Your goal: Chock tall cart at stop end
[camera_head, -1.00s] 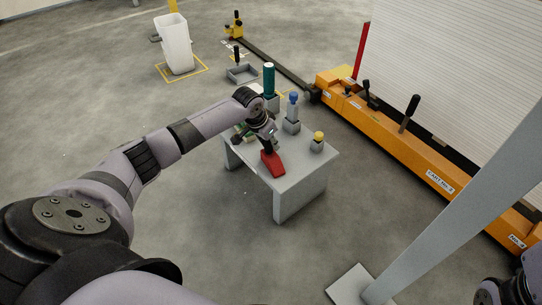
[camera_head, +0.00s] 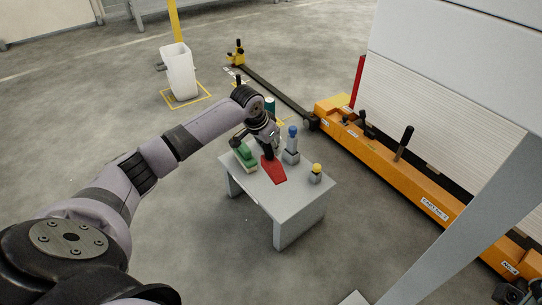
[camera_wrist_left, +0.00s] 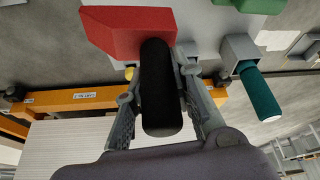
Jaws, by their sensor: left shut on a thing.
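A red wedge-shaped chock (camera_head: 273,170) hangs over the small grey table, seemingly raised off its top. My left gripper (camera_head: 269,150) is shut on the chock's black handle. In the left wrist view the black handle (camera_wrist_left: 160,90) stands between the fingers, with the red wedge (camera_wrist_left: 122,30) beyond it. The tall cart (camera_head: 440,205) has an orange base and high white panels, and stands at the right; which end is the stop end I cannot tell. A dark part of my right arm shows at the lower right corner; the state of its gripper is unclear.
The grey table (camera_head: 272,212) carries a green block (camera_head: 243,155), a blue-topped tool (camera_head: 291,145) and a yellow-topped piece (camera_head: 316,172). A dark floor rail (camera_head: 275,92) runs to a yellow fixture (camera_head: 236,55). A white bin (camera_head: 180,72) stands at the back left. The floor between is open.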

